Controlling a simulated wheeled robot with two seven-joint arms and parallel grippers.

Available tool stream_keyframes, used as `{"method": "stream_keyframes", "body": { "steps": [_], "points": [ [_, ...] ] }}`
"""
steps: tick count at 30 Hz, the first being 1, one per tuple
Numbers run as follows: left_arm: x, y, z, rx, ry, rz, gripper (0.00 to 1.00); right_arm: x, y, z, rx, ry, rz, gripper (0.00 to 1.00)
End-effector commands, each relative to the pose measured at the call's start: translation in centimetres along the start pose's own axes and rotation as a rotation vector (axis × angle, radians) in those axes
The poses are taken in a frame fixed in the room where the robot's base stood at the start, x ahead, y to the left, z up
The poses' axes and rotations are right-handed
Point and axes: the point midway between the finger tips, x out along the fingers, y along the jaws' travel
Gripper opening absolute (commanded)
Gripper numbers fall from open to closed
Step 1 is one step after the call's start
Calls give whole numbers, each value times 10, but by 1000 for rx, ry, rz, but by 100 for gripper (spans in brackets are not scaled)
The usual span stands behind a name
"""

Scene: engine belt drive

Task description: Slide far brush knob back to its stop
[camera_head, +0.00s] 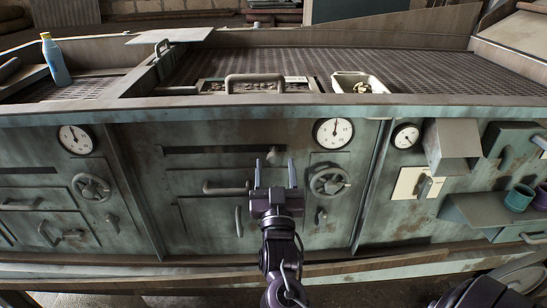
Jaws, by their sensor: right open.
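A small grey knob (275,155) sticks out of the upright green panel in the middle. It sits at the right end of a dark horizontal slot (210,150); I take it for the brush knob, but no label shows which one is the far one. My right gripper (274,168) reaches up from the bottom in front of the panel. Its two fingers are apart, and the knob shows between and just above their tips. Nothing is held, and I cannot tell whether the fingers touch the panel. My left gripper is not in view.
Beside the gripper are a horizontal handle (226,188) and a handwheel (330,182), with a round gauge (333,132) above. A blue bottle (55,60) and a white tray (344,84) stand on top. Boxes (452,148) jut out on the right.

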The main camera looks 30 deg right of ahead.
Motion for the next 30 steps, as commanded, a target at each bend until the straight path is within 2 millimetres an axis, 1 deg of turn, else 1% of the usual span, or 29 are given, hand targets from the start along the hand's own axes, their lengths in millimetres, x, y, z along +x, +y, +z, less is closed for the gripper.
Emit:
{"method": "stream_keyframes", "body": {
  "steps": [1,6,10,17,27,29,30],
  "points": [
    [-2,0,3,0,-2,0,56,10,0,-2,-1,2,0,54],
    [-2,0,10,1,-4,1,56,28,0,-1,0,0,0,54],
    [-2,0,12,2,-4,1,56,33,0,1,-1,-2,-1,54],
    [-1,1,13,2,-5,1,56,33,0,1,-1,-2,-1,54],
    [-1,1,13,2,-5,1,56,33,0,1,-1,-2,-1,9],
    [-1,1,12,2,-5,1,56,33,0,1,-1,-2,-1,2],
    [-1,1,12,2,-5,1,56,33,0,1,-1,-2,-1,0]
  ]
}}
